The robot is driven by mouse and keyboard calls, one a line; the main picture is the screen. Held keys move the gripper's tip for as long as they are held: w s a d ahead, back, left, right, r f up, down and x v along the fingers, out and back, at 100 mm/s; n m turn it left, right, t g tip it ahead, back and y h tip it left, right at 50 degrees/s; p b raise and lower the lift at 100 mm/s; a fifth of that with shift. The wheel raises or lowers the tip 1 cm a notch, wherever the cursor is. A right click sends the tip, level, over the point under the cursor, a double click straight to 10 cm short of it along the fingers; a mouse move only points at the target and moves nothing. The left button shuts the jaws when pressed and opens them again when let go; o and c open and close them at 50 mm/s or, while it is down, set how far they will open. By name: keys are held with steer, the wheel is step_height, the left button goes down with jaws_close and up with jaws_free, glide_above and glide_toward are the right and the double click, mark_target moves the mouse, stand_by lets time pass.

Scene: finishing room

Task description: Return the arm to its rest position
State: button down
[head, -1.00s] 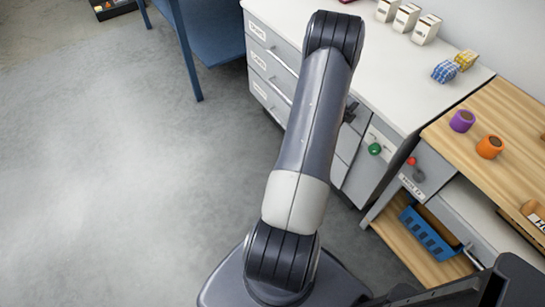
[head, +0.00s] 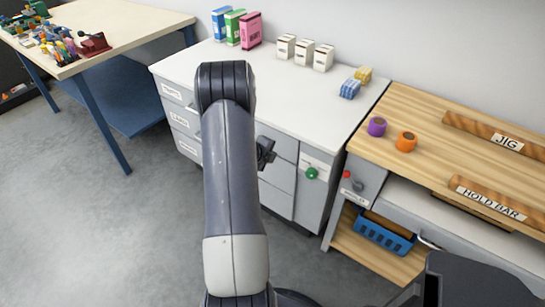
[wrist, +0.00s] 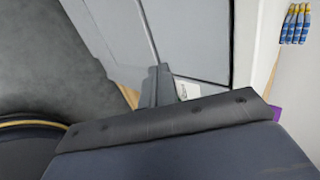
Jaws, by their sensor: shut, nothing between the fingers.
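My arm stands in front of the white-topped drawer cabinet (head: 285,100) in the head view. My gripper (head: 266,152) shows only as a small dark part just right of the arm's upper link, in front of the cabinet's face. In the wrist view my gripper (wrist: 158,86) shows as narrow grey fingers, shut and empty, with the grey cabinet front behind. The dark wrist housing fills the lower part of that view.
A wooden bench (head: 440,130) at right bears a purple roll (head: 377,127) and an orange roll (head: 406,142). A blue basket (head: 385,235) sits below. A cluttered table (head: 130,33) stands left. Floor (head: 90,220) at left is clear.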

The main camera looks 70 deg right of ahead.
steer(key=v, duration=0.7)
steer(key=shift+a, duration=0.2)
steer(key=shift+w, duration=0.1)
